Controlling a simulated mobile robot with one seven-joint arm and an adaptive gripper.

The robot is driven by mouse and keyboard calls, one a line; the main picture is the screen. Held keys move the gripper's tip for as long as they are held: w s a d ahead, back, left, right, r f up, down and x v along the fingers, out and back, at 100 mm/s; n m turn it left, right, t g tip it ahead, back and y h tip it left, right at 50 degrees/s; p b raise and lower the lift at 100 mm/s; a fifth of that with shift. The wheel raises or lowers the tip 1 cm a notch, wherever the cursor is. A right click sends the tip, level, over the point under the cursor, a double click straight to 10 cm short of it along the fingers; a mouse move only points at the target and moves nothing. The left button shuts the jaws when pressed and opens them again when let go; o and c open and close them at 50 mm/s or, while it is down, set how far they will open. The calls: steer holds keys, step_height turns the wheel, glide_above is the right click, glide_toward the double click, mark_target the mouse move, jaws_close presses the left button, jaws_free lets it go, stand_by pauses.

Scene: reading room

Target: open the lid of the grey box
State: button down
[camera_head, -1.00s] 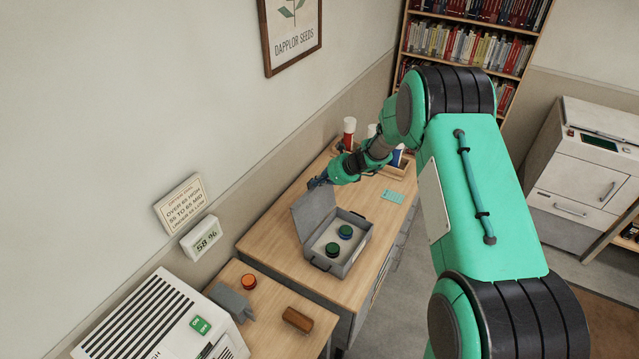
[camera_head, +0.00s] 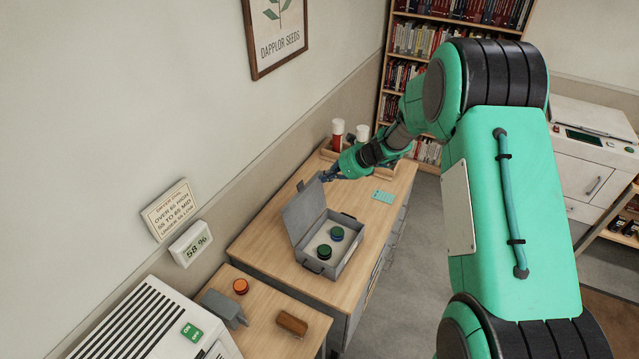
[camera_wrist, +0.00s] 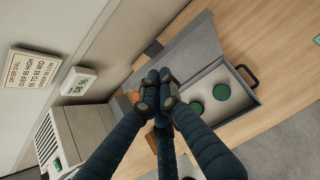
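The grey box (camera_head: 347,262) stands on the wooden desk with its lid (camera_head: 304,212) raised, leaning back toward the wall side. Two round lidded pots, one green (camera_head: 324,252) and one blue and green (camera_head: 337,234), sit inside. The open box (camera_wrist: 239,104) and its raised lid (camera_wrist: 192,58) also show in the wrist view. My gripper (camera_head: 326,177) is just beyond the lid's top corner; I cannot tell whether it touches. In the wrist view its fingertips (camera_wrist: 158,88) are together, with nothing seen between them.
A low side table holds an orange pot (camera_head: 240,286), a grey object (camera_head: 222,308) and a brown block (camera_head: 292,324). A white vented machine (camera_head: 140,325) stands at lower left. A teal card (camera_head: 383,196) lies on the desk (camera_head: 262,235). Red and white bottles (camera_head: 338,133) stand at the back.

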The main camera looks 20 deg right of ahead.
steer(key=shift+v, duration=1.35)
steer(key=shift+w+a+r, duration=0.15)
steer(key=shift+a+r, duration=0.1)
steer(key=s+a+r+n+g+b, duration=0.1)
steer(key=s+a+r+n+b, duration=0.3)
steer(key=s, duration=0.3)
steer(key=s+a+r+n+h+b, duration=0.1)
steer(key=s+a+r+n, duration=0.2)
steer(key=s+n, duration=0.3)
steer(key=s+a+r+n+g+b, duration=0.1)
steer(key=s+a+r+n+b, duration=0.25)
steer(key=s, duration=0.35)
steer(key=s+d+f+n+h+b, duration=0.2)
steer(key=s+n+h+b, duration=0.3)
steer(key=s+n, duration=0.9)
steer(key=s+b, duration=0.3)
steer(key=s, duration=0.9)
steer(key=shift+s+d+f+t, duration=0.15)
steer(key=shift+s+f+t, duration=0.1)
steer(key=shift+t, duration=0.15)
